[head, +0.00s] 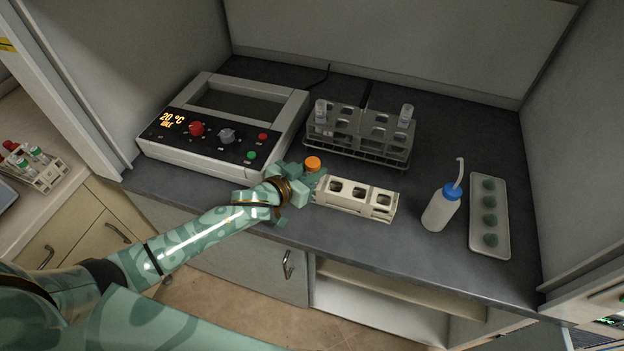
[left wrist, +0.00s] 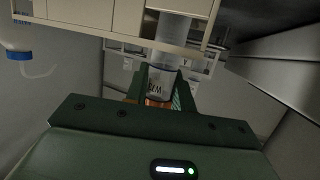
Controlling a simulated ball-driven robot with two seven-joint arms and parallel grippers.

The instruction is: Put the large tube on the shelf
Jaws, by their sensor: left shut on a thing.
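The large tube has an orange cap (head: 313,163); below the cap it is mostly hidden in the head view. My left gripper (head: 303,184) is shut on the tube near its cap, at the left end of the beige rack (head: 367,211). In the left wrist view the clear, marked tube (left wrist: 158,86) sits between the fingers. Its far end overlaps the beige rack (left wrist: 122,17); I cannot tell whether it is still inside a hole. An open shelf (head: 380,313) shows in the cabinet under the bench. My right gripper is not in view.
A heater (head: 200,135) showing 20 °C stands at the left. A metal rack (head: 358,140) with clear tubes is behind. A blue-topped wash bottle (head: 441,208) and a tray of green pieces (head: 474,236) are at the right. Bench space between the beige rack and bottle is clear.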

